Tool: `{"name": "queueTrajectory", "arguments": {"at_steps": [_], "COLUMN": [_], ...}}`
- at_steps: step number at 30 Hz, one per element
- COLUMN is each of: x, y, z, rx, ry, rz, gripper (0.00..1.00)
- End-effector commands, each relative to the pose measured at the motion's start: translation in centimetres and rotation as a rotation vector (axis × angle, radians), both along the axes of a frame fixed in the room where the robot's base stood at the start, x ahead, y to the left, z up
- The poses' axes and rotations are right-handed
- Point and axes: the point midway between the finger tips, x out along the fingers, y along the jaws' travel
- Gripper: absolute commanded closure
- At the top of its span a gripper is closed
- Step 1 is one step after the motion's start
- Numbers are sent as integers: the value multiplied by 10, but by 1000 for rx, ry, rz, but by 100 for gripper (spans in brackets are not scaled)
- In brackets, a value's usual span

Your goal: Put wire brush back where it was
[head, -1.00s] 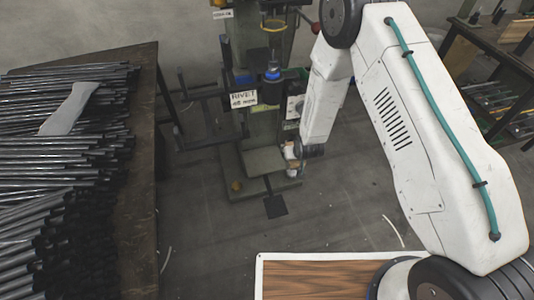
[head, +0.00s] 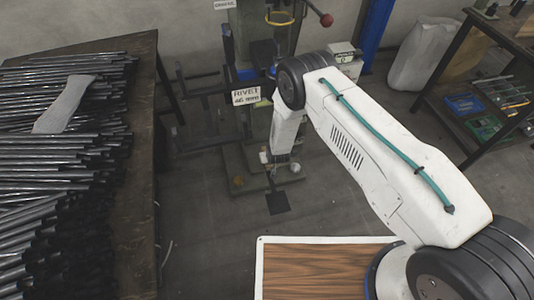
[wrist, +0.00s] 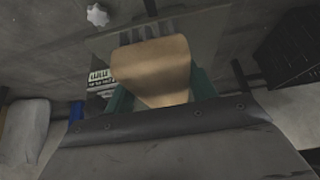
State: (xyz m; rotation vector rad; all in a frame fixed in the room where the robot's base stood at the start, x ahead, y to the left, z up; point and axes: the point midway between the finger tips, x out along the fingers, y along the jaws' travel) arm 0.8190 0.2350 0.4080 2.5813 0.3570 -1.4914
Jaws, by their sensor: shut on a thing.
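My gripper (head: 279,172) hangs low in front of the rivet press, over or close to its base; I cannot tell the exact height. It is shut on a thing. In the wrist view a tan, wood-coloured block (wrist: 153,72) fills the middle and looks like the held wire brush. Its bristles cannot be made out. In the head view the brush is too small or hidden by my arm to tell.
The rivet press (head: 247,40) stands behind my gripper, with a sign (head: 246,97) on it. A table (head: 140,75) stacked with metal rods is at the left. A shelf bench (head: 505,40) and a pale sack (head: 420,55) are at the right. Floor in front is clear.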

Motion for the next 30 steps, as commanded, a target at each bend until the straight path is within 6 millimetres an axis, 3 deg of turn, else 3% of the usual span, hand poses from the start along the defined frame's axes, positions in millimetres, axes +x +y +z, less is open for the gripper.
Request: {"name": "queueTrajectory", "arguments": {"at_steps": [3, 11, 18, 30], "x": [27, 51, 52, 52], "y": [7, 15, 16, 16], "z": [-3, -5, -37, -43], "rx": [1, 1, 1, 0], "ry": [-3, -1, 0, 1], "rz": [-1, 3, 3, 4], "gripper": [73, 73, 73, 73]}}
